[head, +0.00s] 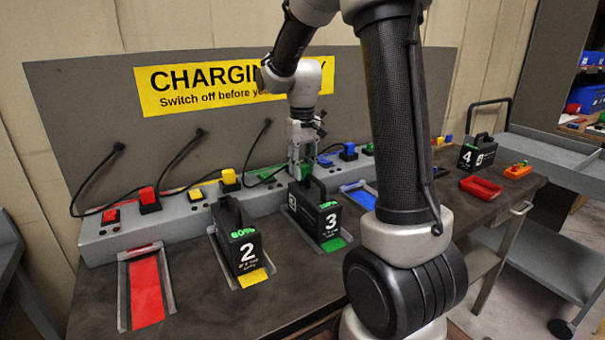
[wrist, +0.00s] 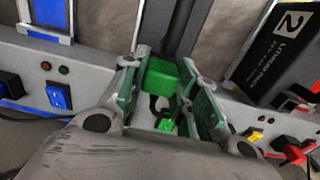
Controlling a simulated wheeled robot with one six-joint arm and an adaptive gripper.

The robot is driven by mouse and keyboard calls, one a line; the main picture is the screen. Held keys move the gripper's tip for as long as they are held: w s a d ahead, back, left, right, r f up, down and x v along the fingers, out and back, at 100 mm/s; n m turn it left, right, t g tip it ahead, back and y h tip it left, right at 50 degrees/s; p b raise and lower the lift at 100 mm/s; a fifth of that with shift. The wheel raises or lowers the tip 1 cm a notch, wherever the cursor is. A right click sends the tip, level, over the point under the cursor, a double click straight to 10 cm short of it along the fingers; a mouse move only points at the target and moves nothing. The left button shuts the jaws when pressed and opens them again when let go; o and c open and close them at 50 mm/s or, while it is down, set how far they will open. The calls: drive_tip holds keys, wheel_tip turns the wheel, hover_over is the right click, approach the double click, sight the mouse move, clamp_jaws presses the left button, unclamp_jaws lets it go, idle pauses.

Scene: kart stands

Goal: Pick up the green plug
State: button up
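The green plug (wrist: 160,78) shows in the wrist view as a green block between the two fingers of my gripper (wrist: 160,72). The fingers stand on either side of it, with little gap visible; I see no clear squeeze on it. In the head view my gripper (head: 301,158) points down at the charging ledge behind battery 3 (head: 318,212), and the plug is mostly hidden there. A lit green switch (wrist: 165,126) lies close by the plug in the wrist view.
Battery 3 stands in the green bay just in front of my gripper. Battery 2 (head: 238,243) stands in the yellow bay. Red (head: 149,200), yellow (head: 229,180) and blue (head: 348,152) plugs sit along the ledge. The red bay (head: 146,291) is empty.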

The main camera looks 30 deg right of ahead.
drive_tip(key=shift+c, duration=1.1)
drive_tip(key=shift+r, duration=0.1)
